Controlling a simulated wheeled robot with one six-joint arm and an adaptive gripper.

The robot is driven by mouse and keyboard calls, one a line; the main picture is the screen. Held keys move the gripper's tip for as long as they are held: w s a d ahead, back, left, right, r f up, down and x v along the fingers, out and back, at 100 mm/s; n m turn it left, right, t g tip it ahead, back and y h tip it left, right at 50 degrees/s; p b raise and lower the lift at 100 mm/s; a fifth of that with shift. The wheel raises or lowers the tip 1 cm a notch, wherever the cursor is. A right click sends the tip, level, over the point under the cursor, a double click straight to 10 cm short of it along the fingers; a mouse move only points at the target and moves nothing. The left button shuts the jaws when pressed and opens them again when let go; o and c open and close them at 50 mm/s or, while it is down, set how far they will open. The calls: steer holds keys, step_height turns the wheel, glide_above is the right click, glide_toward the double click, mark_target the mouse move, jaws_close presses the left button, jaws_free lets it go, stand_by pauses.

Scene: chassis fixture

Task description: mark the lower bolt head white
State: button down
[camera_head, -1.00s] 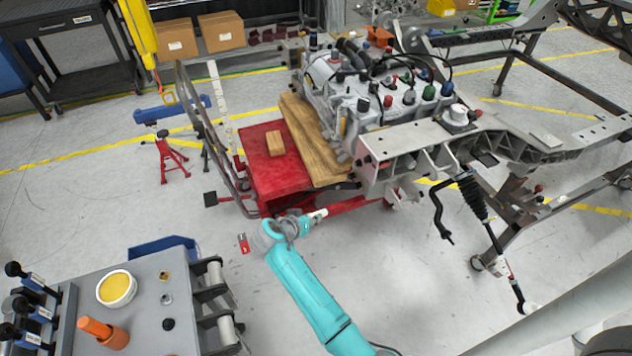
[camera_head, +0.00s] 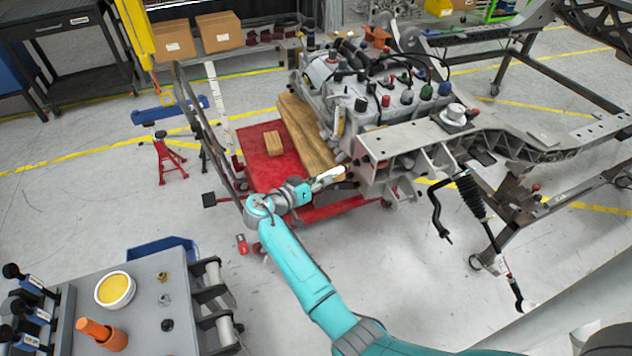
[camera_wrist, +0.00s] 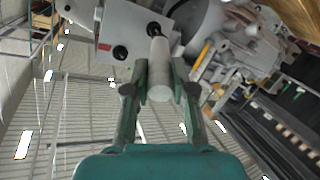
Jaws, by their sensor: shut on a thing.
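My gripper (camera_head: 312,186) is shut on a white marker (camera_head: 331,175) and holds it toward the end plate of the grey chassis rail (camera_head: 390,155). In the wrist view, my gripper (camera_wrist: 160,82) has a finger on each side of the white marker (camera_wrist: 159,70). The plate (camera_wrist: 127,27) carries two dark round bolt heads, one left of the marker (camera_wrist: 120,52) and one at its far end (camera_wrist: 153,29). The marker's tip overlaps this second bolt head in the picture; I cannot tell whether they touch. No white mark is visible on either head.
The engine (camera_head: 350,85) sits on the chassis behind the plate. A red lift table (camera_head: 262,172) with wooden boards stands just left and below. A grey workbench (camera_head: 145,325) with a yellow-filled bowl (camera_head: 115,290) is at lower left.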

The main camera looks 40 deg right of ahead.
steer(key=shift+s+d, duration=0.2)
steer(key=shift+d, duration=0.45)
steer(key=shift+s+d+f, duration=0.1)
steer(key=shift+s+d, duration=0.1)
steer(key=shift+d, duration=0.25)
stand_by(1.0)
steer(key=shift+w+d, duration=0.2)
steer(key=shift+w, duration=0.25)
stand_by(0.6)
steer(key=shift+s+a, duration=0.1)
steer(key=shift+s, duration=0.4)
stand_by(0.3)
steer(key=w+a, duration=0.1)
steer(key=a, duration=0.4)
steer(key=shift+w+a, duration=0.35)
steer(key=shift+a, duration=0.05)
stand_by(0.4)
stand_by(0.3)
